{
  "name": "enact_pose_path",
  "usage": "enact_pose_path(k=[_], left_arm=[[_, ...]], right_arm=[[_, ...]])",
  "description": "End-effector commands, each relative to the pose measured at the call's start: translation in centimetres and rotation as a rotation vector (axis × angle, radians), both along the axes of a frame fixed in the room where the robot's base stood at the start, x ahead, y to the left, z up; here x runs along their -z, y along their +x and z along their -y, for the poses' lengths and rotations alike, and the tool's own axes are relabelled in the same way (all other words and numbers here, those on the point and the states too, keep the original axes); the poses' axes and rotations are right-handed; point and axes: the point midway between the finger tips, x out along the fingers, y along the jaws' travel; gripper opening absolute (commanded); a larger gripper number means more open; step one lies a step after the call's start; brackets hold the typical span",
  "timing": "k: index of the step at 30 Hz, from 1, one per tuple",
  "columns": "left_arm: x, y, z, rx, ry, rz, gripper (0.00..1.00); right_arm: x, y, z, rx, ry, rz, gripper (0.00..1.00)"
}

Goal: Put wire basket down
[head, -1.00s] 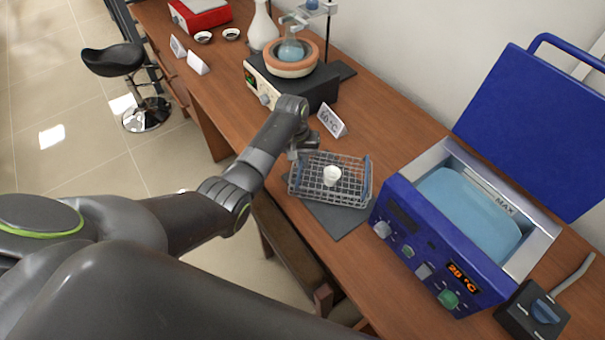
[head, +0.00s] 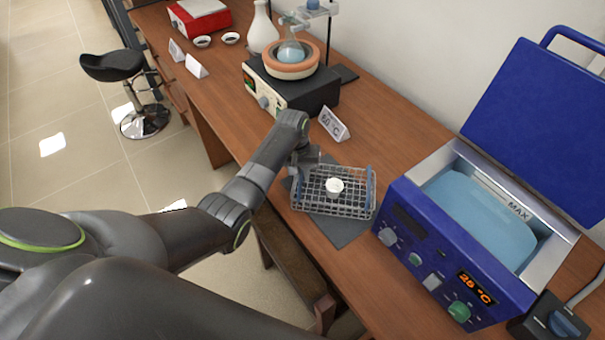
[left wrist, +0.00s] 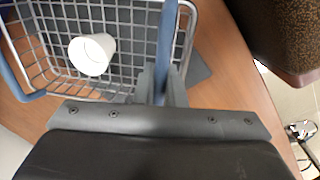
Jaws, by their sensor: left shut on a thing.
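The wire basket (head: 352,204) is a silver grid basket with blue handles at its two ends, over a dark grey mat (head: 338,233) on the wooden bench. A small white cup (head: 335,187) sits inside it. My left gripper (head: 303,168) is at the basket's left end. In the left wrist view the gripper (left wrist: 160,88) is shut on the blue handle of the basket (left wrist: 125,25), and the white cup (left wrist: 92,54) shows inside. I cannot tell whether the basket's bottom touches the mat. My right gripper is not in view.
A blue water bath (head: 450,240) with its lid up stands close to the right of the basket. A 60 °C card (head: 333,124) and a black heater (head: 290,85) with a flask stand behind it. A stool (head: 125,85) is on the floor at left.

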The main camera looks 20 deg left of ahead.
Motion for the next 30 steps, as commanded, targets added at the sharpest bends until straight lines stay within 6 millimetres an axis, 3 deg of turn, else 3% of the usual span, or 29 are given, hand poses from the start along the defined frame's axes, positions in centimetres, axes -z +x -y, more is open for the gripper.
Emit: enact_pose_path(k=[1,2,6,19,30], left_arm=[[0.1,0.0,0.0,0.0,-0.001,0.0,0.0],[0.1,0.0,0.0,0.0,0.0,0.0,0.14],[0.1,0.0,0.0,0.0,0.0,0.0,0.32],[-0.9,0.1,-0.1,0.001,0.0,0.003,0.32],[-7.8,0.0,-1.0,0.001,0.001,0.007,0.32]], right_arm=[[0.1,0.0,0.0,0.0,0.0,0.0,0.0],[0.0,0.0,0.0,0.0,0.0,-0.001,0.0],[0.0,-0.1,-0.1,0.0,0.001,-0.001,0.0],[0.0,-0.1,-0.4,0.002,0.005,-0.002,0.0],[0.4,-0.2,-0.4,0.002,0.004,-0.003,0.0]])
